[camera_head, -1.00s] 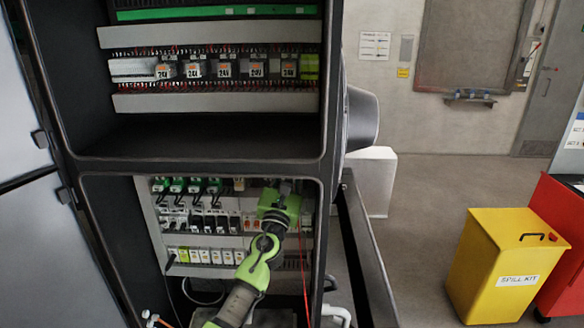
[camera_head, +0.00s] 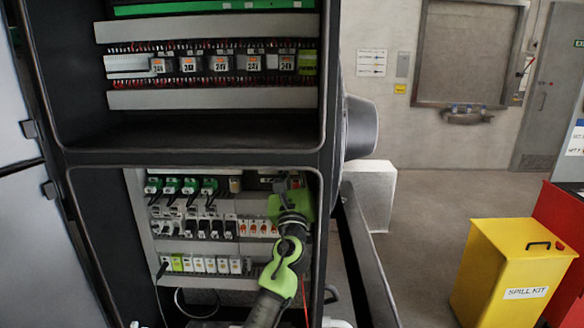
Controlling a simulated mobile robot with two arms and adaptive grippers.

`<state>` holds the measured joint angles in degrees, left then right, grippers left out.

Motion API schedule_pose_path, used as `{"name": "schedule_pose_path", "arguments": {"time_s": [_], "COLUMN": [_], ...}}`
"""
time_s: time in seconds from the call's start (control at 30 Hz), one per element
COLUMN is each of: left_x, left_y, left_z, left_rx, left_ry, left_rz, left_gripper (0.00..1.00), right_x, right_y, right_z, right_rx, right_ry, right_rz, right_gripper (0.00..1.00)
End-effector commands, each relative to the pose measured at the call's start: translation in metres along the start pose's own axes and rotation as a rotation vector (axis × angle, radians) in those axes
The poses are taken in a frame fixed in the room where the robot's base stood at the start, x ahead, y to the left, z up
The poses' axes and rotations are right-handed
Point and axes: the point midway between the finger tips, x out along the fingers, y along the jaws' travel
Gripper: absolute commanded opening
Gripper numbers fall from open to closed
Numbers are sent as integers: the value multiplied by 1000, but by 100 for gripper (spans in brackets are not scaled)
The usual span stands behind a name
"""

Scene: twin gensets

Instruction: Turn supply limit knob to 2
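One green and black arm of mine reaches up from the bottom into the lower bay of the open cabinet (camera_head: 325,160). Its gripper (camera_head: 291,184) is at the right end of the upper row of devices, by the bay's right side. The gripper's fingers point away from me and are mostly hidden behind its own body, so I cannot tell whether they are open or touching anything. I cannot make out a supply limit knob; the area behind the gripper is covered. No second gripper shows.
Rows of breakers and terminals (camera_head: 205,226) fill the lower bay left of the arm. An upper bay holds several relays (camera_head: 220,64). The cabinet frame closely bounds the arm on the right. A yellow spill kit bin (camera_head: 505,275) stands on open floor at right.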

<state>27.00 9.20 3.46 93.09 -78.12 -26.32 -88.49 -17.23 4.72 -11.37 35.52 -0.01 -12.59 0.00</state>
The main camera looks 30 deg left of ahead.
Motion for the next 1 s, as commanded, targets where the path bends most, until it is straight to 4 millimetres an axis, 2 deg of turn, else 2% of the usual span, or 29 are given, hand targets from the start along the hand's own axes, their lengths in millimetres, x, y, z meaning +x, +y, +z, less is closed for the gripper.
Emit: {"name": "schedule_pose_path", "arguments": {"time_s": [0.33, 0.37, 0.4, 0.87, 1.0], "left_x": [0, 0, 0, 0, 1], "left_y": [0, 0, 0, 0, 0], "left_z": [0, 0, 0, 0, 2], "left_rx": [-3, -3, -3, -1, 32], "left_ry": [1, 1, 1, 0, 6], "left_rz": [1, 1, 1, 0, -13], "left_gripper": [0, 23, 32, 32, 32], "right_x": [0, 0, 0, 0, -8], "right_y": [-1, -2, -2, -2, -2], "right_z": [-1, -1, -1, -3, -3], "right_rx": [0, 0, 0, -2, -1], "right_ry": [1, 1, 1, 3, 2], "right_rz": [-2, -2, -2, -3, -2], "right_gripper": [40, 40, 40, 40, 40]}}
